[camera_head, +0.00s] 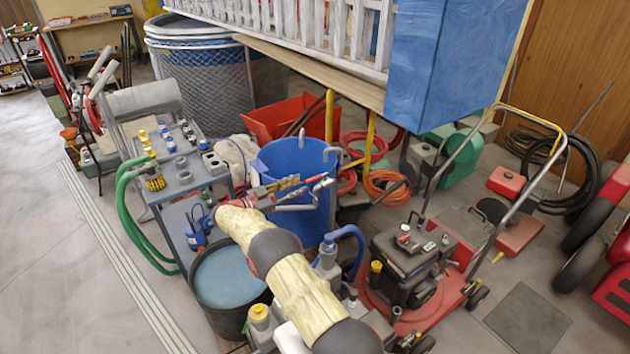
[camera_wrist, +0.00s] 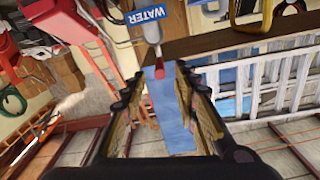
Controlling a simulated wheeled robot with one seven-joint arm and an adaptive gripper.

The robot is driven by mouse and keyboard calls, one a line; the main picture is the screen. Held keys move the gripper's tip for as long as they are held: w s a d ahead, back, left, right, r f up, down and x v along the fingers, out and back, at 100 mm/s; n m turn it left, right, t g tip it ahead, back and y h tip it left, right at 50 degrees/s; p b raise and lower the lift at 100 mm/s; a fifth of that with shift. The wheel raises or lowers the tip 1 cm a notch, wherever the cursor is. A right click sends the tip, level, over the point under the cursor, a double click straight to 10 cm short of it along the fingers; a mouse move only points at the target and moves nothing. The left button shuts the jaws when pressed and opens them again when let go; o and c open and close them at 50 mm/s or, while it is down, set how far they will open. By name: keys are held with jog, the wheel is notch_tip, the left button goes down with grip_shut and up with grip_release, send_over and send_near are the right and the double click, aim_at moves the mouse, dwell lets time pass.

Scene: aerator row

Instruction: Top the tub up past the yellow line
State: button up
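A black round tub (camera_head: 212,312) at lower left in the head view holds blue-grey liquid (camera_head: 228,275). A taller blue tub (camera_head: 292,160) stands behind my gripper, its inside mostly hidden. I cannot make out a yellow line on either. My gripper (camera_head: 288,188) is in front of the blue tub, above and right of the black one. In the wrist view my gripper (camera_wrist: 155,78) has its fingers apart, with nothing clearly held between them. A blue-and-white fitting marked WATER (camera_wrist: 148,16), with a red-tipped grey stem (camera_wrist: 158,70), shows just beyond the fingertips.
A grey-blue bench (camera_head: 183,180) with bottles and green hoses (camera_head: 128,205) stands at left. A red machine (camera_head: 415,275) with a tall handle is at right. A blue box (camera_head: 450,60) and white railing (camera_head: 290,18) hang above. Hoses lie behind. The left floor is clear.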

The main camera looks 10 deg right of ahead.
aim_at(313, 179)
jog(key=b+x, duration=0.1)
jog(key=x, duration=0.6)
jog(key=shift+d+b, duration=0.1)
jog(key=shift+b, duration=0.25)
jog(key=shift+c, duration=0.8)
grip_shut()
